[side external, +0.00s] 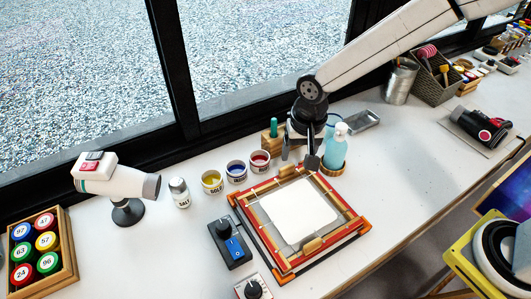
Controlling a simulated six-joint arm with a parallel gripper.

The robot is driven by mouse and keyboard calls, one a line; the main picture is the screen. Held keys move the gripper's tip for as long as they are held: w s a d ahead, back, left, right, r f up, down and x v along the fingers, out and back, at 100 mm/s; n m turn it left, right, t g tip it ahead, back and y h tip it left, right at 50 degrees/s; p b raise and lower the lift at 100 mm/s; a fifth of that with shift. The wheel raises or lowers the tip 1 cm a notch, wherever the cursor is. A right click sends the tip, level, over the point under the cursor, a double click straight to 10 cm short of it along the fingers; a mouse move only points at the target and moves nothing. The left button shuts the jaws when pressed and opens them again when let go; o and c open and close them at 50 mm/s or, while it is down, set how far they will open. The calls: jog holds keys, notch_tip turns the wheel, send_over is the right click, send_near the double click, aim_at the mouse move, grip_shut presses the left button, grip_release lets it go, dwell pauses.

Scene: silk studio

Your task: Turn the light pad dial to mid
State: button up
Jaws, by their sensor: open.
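The light pad (299,212) shows as a white panel inside a wooden frame with orange-red edges. My gripper (300,156) is open and empty above the frame's back edge, well to the upper right of the dial and apart from it.
A second dial box (253,289), white and red, is cut off at the bottom edge. Jars of paint (236,171) and a salt shaker (180,192) stand behind the control box. A blue bottle (337,147) stands close to my gripper. A white hair dryer (118,180) stands left.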

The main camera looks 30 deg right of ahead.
jog(key=w+a+f+m, duration=0.1)
jog(key=a+f+m, duration=0.15)
jog(key=a, duration=0.75)
jog(key=m+g, duration=0.1)
jog(key=m, duration=0.1)
send_over(223, 224)
jog(key=f, duration=0.1)
jog(key=d+f, duration=0.1)
jog(key=shift+w+f+n, duration=0.15)
jog(key=shift+f+n, duration=0.1)
jog(key=shift+f, duration=0.05)
jog(key=shift+a+f, duration=0.2)
jog(key=shift+a, duration=0.4)
jog(key=shift+f, duration=0.15)
jog(key=shift+f, duration=2.3)
